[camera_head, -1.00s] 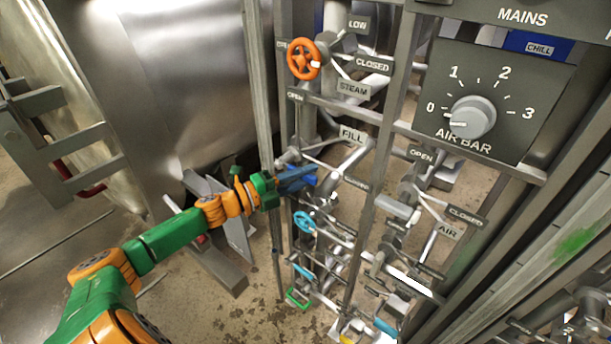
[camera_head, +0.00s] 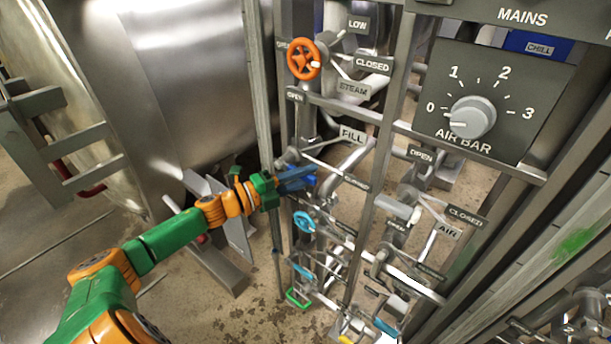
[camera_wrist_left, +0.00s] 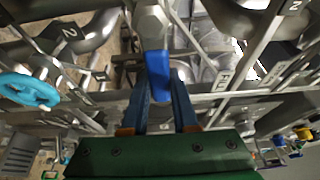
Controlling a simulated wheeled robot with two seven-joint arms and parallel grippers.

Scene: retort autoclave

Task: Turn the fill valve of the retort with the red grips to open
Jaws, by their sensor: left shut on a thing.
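My left gripper (camera_head: 297,180) reaches in from the left to the valve rack, beside the FILL plate (camera_head: 352,134). In the left wrist view its two dark blue fingers (camera_wrist_left: 160,108) are shut on a bright blue lever grip (camera_wrist_left: 158,72). The lever runs up from the fingers to a grey valve body (camera_wrist_left: 151,20). In the head view the fingers largely hide the lever. An OPEN plate (camera_head: 295,95) is above the gripper and a CLOSED plate (camera_head: 356,182) to its right. A steel retort (camera_head: 180,80) with a red bar (camera_head: 84,190) stands at the left. My right gripper is out of view.
An orange handwheel (camera_head: 304,59) is above the gripper, a light blue handwheel (camera_head: 304,222) below it. Rack posts and pipes crowd the right. The AIR BAR dial panel (camera_head: 490,90) is at upper right. Open floor (camera_head: 190,300) is below my arm.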

